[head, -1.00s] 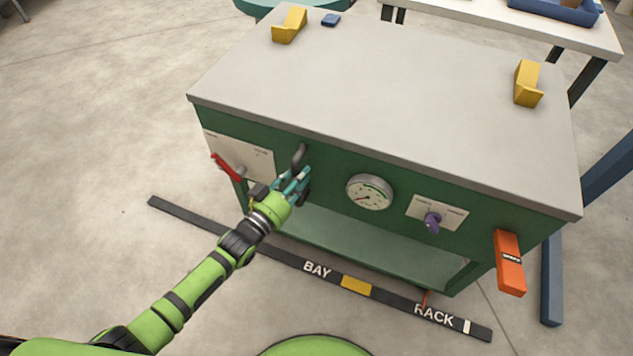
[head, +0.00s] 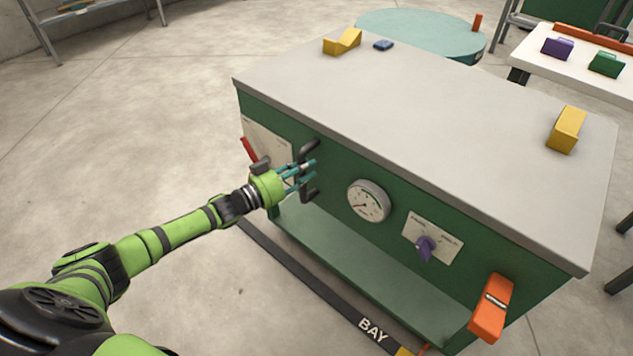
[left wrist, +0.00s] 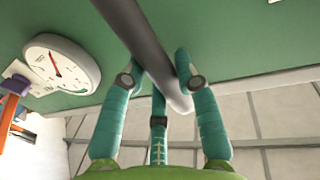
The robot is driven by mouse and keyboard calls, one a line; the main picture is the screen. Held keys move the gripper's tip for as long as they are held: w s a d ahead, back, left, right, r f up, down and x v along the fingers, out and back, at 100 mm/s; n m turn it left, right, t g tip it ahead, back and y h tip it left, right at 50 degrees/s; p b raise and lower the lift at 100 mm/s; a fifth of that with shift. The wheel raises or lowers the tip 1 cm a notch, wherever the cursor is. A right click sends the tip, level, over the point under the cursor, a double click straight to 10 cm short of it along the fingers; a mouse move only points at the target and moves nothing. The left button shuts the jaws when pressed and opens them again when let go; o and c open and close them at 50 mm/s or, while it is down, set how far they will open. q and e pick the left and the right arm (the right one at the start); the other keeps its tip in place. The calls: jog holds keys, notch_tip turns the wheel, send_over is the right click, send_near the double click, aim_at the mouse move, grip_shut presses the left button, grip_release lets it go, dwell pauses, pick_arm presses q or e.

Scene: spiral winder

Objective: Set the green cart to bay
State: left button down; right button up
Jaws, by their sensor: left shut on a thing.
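The green cart (head: 330,255) stands in front of me, with a grey top. A dark upright handle (head: 313,148) is on its front panel, left of the gauge. My left gripper (head: 308,173) is shut on this handle. In the left wrist view the teal fingers (left wrist: 158,85) sit around the handle bar (left wrist: 140,35). A dark floor strip (head: 300,269) runs along the cart's front, with a BAY label (head: 372,330) and a yellow mark (head: 403,352) at the bottom edge. A small orange-red pointer (head: 424,348) shows just right of the yellow mark. My right gripper is out of view.
The cart front also carries a red lever (head: 249,150), a gauge (head: 369,200), a purple knob (head: 426,248) and an orange handle (head: 491,308). A round teal table (head: 420,28) and a white table (head: 536,62) stand behind. The floor at left is clear.

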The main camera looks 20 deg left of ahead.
pick_arm(q)
jog(key=shift+w+a+r, duration=0.1)
jog(key=shift+a, duration=0.2)
jog(key=c, duration=0.9)
grip_release()
jog(key=v, duration=1.2)
